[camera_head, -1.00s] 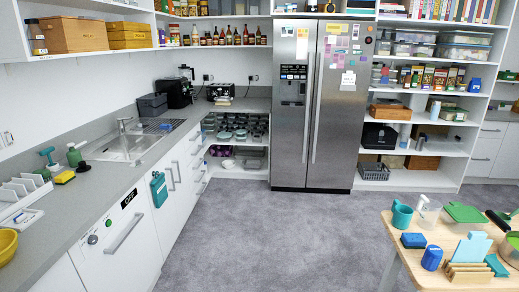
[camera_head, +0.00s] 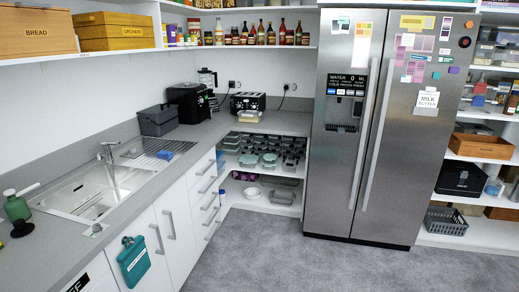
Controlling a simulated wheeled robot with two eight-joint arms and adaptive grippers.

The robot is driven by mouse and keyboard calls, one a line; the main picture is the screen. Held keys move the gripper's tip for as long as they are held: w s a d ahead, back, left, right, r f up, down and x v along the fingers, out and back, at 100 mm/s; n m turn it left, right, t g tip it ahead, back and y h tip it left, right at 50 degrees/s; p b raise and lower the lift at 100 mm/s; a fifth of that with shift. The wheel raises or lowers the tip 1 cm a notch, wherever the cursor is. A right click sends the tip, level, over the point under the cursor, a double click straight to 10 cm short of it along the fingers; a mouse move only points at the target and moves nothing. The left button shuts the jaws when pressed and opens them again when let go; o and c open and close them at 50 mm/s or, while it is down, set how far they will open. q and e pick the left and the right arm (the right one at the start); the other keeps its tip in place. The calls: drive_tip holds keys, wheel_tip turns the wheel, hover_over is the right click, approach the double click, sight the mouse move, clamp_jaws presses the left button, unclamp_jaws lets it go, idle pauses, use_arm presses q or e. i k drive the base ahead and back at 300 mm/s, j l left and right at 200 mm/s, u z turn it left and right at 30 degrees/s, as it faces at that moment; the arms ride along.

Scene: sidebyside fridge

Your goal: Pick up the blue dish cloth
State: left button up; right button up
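A small blue item (camera_head: 165,155) lies on the ribbed drainboard beside the sink, on the left counter. It looks like a folded cloth, but it is too small to be sure. A teal item (camera_head: 134,262) hangs on the cabinet door below the sink (camera_head: 93,192); I cannot tell whether it is a cloth. Neither of my grippers shows in the head view.
The fridge (camera_head: 383,132) stands shut at the back. The grey carpet (camera_head: 270,262) ahead is clear.

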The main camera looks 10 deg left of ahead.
sight(164, 154)
drive_tip(key=i+u, duration=0.15)
drive_tip(key=i, duration=1.7)
drive_tip(key=i+u, duration=0.25)
drive_tip(key=i, duration=0.2)
drive_tip(key=i+l+u, duration=0.2)
drive_tip(key=i, duration=0.2)
drive_tip(key=i+u, duration=0.15)
drive_tip(key=u, duration=0.25)
drive_tip(key=i+u, duration=0.15)
drive_tip(key=u, duration=0.3)
drive_tip(key=i+l+u, duration=0.1)
drive_tip(key=u, duration=0.3)
drive_tip(key=i+l+u, duration=0.15)
drive_tip(key=u, duration=0.25)
